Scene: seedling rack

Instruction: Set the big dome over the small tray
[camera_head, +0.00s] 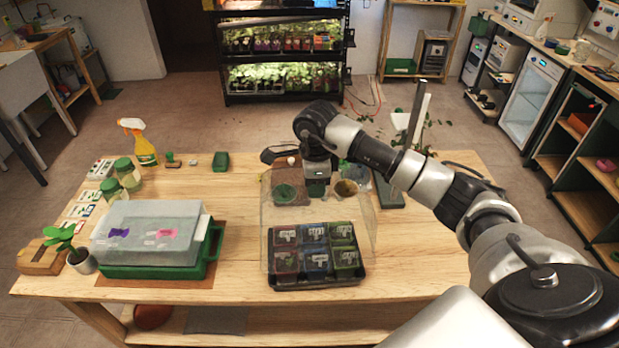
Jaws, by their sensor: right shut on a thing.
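My right gripper (317,187) is shut on the top of a clear, see-through dome (366,225). The dome is in front of and around the view of the small black tray (318,283), which holds several dark labelled pots. Its faint edges make it hard to tell whether it touches the tray or hangs just above. Another clear dome (188,213), with purple and pink marks, sits on a green tray (150,272) at the left of the table. My left gripper is not in view.
On the wooden table (420,270), a spray bottle (143,148), green-lidded jars (127,173) and a small potted plant (80,260) stand at the left. A green block (220,161) lies at the back. The table's front middle, between the two trays, is clear.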

